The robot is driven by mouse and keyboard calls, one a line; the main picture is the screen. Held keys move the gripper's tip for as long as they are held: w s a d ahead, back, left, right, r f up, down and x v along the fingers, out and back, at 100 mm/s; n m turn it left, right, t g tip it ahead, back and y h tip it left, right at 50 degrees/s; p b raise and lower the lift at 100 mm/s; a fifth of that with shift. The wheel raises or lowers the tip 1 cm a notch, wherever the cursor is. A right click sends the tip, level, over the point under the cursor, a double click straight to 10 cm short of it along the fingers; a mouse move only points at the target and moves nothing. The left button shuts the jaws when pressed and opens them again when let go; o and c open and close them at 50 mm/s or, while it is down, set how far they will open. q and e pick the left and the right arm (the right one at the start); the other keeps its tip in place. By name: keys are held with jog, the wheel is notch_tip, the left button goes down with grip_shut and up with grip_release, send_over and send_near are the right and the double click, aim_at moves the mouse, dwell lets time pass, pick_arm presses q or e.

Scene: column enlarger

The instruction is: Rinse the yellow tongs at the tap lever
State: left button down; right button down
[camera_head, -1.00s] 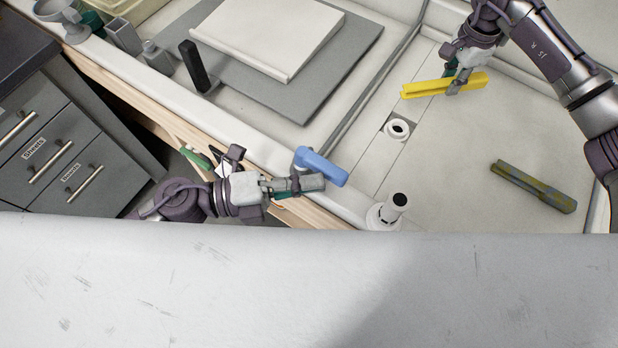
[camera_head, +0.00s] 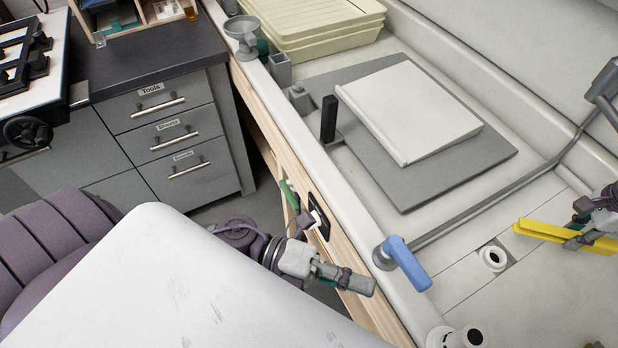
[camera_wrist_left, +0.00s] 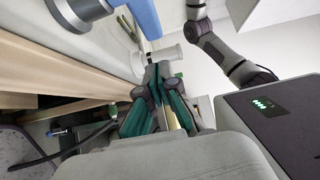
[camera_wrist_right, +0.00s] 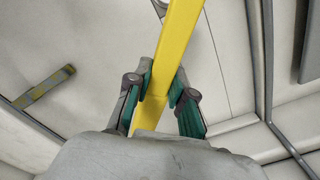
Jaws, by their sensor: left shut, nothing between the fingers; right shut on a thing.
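The yellow tongs (camera_head: 563,235) are at the right edge of the head view, held across my right gripper (camera_head: 590,238) over the pale sink floor. In the right wrist view the tongs (camera_wrist_right: 177,60) run between the two green-padded fingers of my right gripper (camera_wrist_right: 160,98). The blue tap lever (camera_head: 408,264) stands on the sink's front rim; part of it shows at the top of the left wrist view (camera_wrist_left: 143,18). My left gripper (camera_head: 358,282) is shut and empty, just left of the lever and apart from it, by the wooden front edge.
A drain hole with a white ring (camera_head: 493,258) lies between lever and tongs. A white fitting (camera_head: 462,338) stands at the bottom. A grey board (camera_head: 440,190) with a white slab fills the sink's far part. An olive tongs-like piece (camera_wrist_right: 45,86) lies on the sink floor.

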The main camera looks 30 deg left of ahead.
pick_arm(q)
jog(key=v, duration=0.8)
jog(key=shift+a, duration=0.2)
jog(key=shift+s, duration=0.1)
jog(key=shift+r+p, duration=1)
pick_arm(e)
jog(key=s+a, duration=0.4)
jog(key=s, duration=0.3)
dwell(0.5)
